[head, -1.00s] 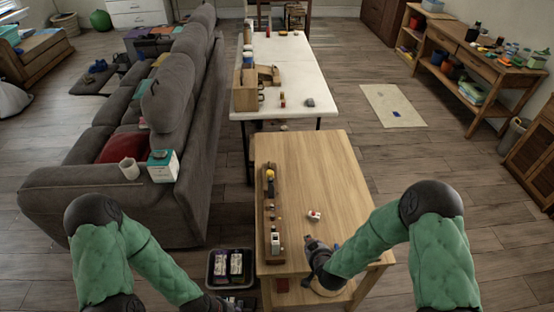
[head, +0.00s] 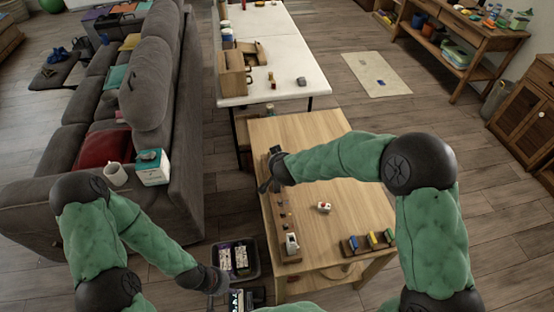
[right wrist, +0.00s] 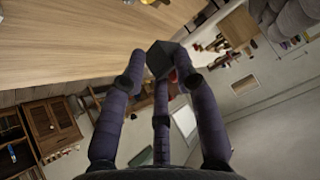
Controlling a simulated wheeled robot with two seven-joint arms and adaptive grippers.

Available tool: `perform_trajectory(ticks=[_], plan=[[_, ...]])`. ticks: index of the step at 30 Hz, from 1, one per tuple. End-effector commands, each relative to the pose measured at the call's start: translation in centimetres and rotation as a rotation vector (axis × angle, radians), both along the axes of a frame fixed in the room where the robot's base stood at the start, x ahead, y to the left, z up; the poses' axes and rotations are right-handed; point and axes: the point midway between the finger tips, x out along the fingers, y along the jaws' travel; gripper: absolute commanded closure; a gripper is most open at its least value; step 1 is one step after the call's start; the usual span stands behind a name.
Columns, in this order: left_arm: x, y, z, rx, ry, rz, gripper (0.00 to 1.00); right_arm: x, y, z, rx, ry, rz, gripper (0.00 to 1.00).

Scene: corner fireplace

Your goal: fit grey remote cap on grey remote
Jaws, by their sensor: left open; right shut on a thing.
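My right gripper (head: 268,186) is at the far end of the long wooden rack (head: 278,205), near the left edge of the wooden table. In the right wrist view its fingers (right wrist: 160,65) are shut on a small dark grey block (right wrist: 160,55), which looks like the grey remote cap. In the head view the block is too small and covered to make out. A pale grey-white piece (head: 291,243) with a dark part stands at the near end of the rack; I cannot tell if it is the grey remote. My left gripper (head: 216,284) is open and low beside the dark tray.
A small white and red piece (head: 324,207) lies on the bare wooden table (head: 340,190). A second wooden rack (head: 347,248) holds blue and yellow items at the near right. A dark tray (head: 257,270) with packets is left of the table. A grey sofa (head: 190,150) stands beyond.

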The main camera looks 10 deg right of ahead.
Motion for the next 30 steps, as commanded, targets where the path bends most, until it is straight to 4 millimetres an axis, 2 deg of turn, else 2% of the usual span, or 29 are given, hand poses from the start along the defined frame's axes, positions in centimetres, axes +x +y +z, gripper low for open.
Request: perform_trajectory(ticks=[8, 12, 30], plan=[[0.0, 0.0, 0.0, 0.000, 0.000, 0.000, 0.56, -0.1, 0.0, 0.0, 0.011, -0.001, -0.010, 0.92], [0.0, 0.0, -0.1, 0.000, 0.000, 0.000, 0.56, -0.3, 0.0, 0.1, 0.070, -0.002, -0.058, 0.92], [0.0, 0.0, -3.4, 0.000, 0.000, 0.000, 0.56, -0.3, 0.0, -5.2, 0.066, 0.000, -0.055, 0.92]])
